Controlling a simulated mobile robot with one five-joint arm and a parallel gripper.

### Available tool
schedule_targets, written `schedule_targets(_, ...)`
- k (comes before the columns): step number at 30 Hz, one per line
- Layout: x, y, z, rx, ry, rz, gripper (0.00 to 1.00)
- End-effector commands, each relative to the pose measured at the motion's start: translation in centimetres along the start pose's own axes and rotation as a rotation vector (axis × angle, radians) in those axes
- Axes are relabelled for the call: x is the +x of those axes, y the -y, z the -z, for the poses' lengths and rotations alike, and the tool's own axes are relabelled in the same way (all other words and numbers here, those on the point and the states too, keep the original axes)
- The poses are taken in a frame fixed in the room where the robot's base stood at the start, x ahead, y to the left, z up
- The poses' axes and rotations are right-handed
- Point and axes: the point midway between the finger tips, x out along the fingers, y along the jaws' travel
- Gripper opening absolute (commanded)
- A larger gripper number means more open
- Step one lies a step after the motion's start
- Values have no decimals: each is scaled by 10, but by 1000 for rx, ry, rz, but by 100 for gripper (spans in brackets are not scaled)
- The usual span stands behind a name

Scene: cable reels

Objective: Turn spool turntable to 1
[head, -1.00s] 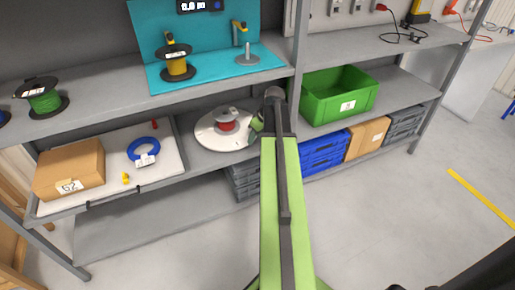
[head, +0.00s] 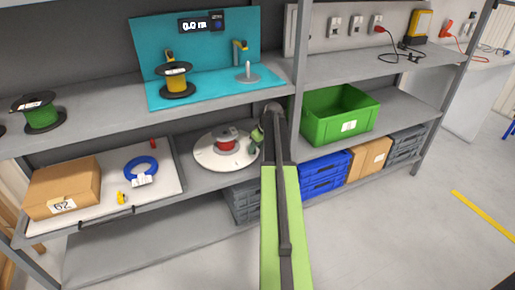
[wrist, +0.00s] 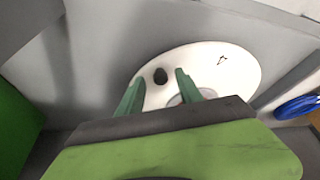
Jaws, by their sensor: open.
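The spool turntable is a white round disc (head: 209,156) on the middle shelf in the head view, with a red spool (head: 226,139) on it. In the wrist view the disc (wrist: 235,70) shows a dark round knob or hole (wrist: 160,76) and a small dark mark (wrist: 222,60) that I cannot read. My gripper (wrist: 156,90) is open, its two green fingers reaching over the near part of the disc, with the dark knob seen between them. In the head view my gripper (head: 257,135) is at the disc's right edge, partly hidden by my arm. Contact cannot be told.
A green bin (head: 338,113) stands right of my arm. A tray with a cardboard box (head: 64,187) and blue cable ring (head: 140,168) lies left. Yellow (head: 176,79) and green (head: 41,112) spools stand on the shelf above. A shelf post (head: 301,60) is close by.

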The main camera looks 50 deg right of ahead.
Motion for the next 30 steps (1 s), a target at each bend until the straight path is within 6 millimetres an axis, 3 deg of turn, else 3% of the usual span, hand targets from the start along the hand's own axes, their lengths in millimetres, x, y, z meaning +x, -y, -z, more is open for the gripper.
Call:
schedule_targets(3, 13, 0, 1, 0, 0, 0, 42)
schedule_targets(13, 13, 0, 1, 0, 1, 0, 41)
schedule_targets(22, 13, 0, 1, 0, 1, 0, 2)
schedule_targets(30, 12, 0, 1, 1, 1, 0, 0)
